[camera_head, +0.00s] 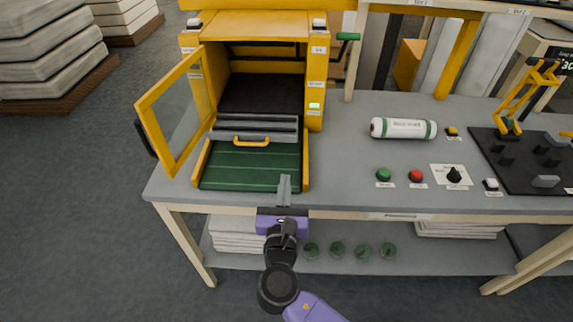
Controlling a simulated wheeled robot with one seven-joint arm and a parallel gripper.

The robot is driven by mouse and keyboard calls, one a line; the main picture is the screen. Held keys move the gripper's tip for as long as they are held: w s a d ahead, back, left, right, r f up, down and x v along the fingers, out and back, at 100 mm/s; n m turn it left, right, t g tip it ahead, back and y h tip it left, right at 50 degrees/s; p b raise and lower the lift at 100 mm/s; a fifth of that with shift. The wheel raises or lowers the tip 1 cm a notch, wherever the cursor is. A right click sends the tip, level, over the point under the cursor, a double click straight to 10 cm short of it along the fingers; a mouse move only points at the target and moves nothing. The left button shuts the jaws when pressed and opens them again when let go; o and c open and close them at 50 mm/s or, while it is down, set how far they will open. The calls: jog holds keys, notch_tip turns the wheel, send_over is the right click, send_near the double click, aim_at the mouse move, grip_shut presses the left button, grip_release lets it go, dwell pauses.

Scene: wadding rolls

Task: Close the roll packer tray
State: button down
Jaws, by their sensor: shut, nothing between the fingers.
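The roll packer (318,65) is a yellow machine at the left of the grey table. Its framed clear door (176,108) is swung open to the left. Its tray (252,165), with a green ribbed bed and yellow side rails, is out toward the table's front edge. A grey bar with a yellow handle (252,142) crosses the tray at the packer's mouth. My gripper (284,180) is shut and empty. In the picture its fingertips overlap the tray's front right corner; I cannot tell whether they touch it.
A white wrapped roll (403,128) lies on the table right of the packer. Green (384,174) and red (416,175) buttons sit near the front edge. A black board (530,165) with a yellow lever clamp (520,98) is at the right. A lower shelf (440,262) runs below.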

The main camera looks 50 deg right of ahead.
aim_at(291, 110)
jog(key=p+x, duration=0.1)
jog(key=x, duration=1.2)
jog(key=shift+d, duration=0.15)
jog(key=shift+w+d, duration=0.1)
jog(key=b+x, duration=0.4)
jog(key=x, duration=1.5)
jog(key=shift+w, duration=0.15)
jog(key=shift+d+r, duration=0.15)
jog(key=shift+r, duration=0.1)
